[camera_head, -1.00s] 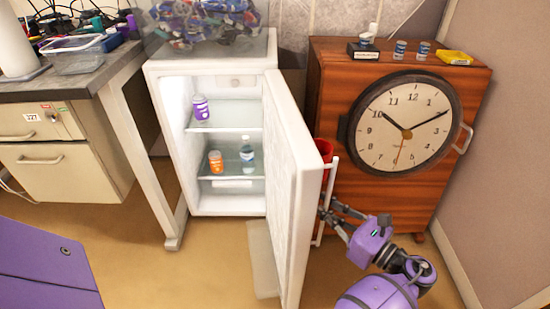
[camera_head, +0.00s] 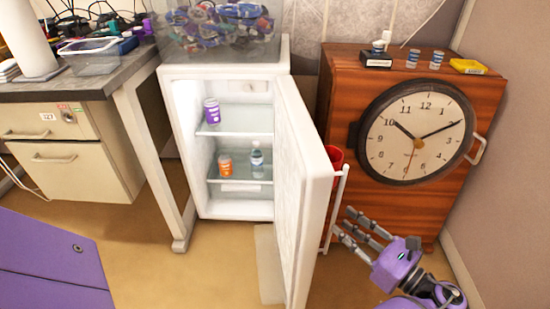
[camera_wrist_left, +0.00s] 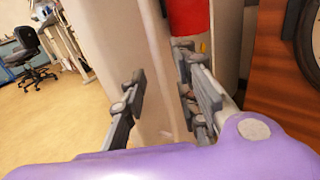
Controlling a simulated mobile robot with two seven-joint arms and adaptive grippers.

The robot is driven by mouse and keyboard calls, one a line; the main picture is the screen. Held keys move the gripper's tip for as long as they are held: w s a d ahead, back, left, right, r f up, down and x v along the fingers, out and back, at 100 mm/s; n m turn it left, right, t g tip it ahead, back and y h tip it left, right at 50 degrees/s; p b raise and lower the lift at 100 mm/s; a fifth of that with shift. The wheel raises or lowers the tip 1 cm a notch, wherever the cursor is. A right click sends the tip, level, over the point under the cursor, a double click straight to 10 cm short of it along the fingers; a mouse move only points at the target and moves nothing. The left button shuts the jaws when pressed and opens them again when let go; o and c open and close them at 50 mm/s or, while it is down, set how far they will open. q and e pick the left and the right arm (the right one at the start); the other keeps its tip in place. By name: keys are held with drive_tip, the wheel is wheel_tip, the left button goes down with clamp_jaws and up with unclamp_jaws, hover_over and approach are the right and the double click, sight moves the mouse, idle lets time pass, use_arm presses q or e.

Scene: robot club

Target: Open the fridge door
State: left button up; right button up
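The white fridge (camera_head: 180,110) stands in the middle of the head view with its door (camera_head: 305,185) swung wide open toward me. The door's white bar handle (camera_head: 335,215) is on its outer face, on the right. My left gripper (camera_head: 343,221) is just right of the handle, with its fingers spread and nothing visibly held. In the left wrist view, the open fingers (camera_wrist_left: 160,95) stand apart in front of a pale upright surface. Whether a fingertip touches the handle is unclear. My right gripper is not in view.
A wooden cabinet with a clock (camera_head: 415,130) stands close to the right of the door. A red object (camera_head: 335,157) is partly hidden behind the door. A desk with drawers (camera_head: 75,170) is on the left. Inside the fridge are two cans and a bottle (camera_head: 257,160).

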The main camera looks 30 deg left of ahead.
use_arm(q)
drive_tip(key=v, duration=0.7)
drive_tip(key=shift+d, duration=0.4)
drive_tip(key=shift+r, duration=0.1)
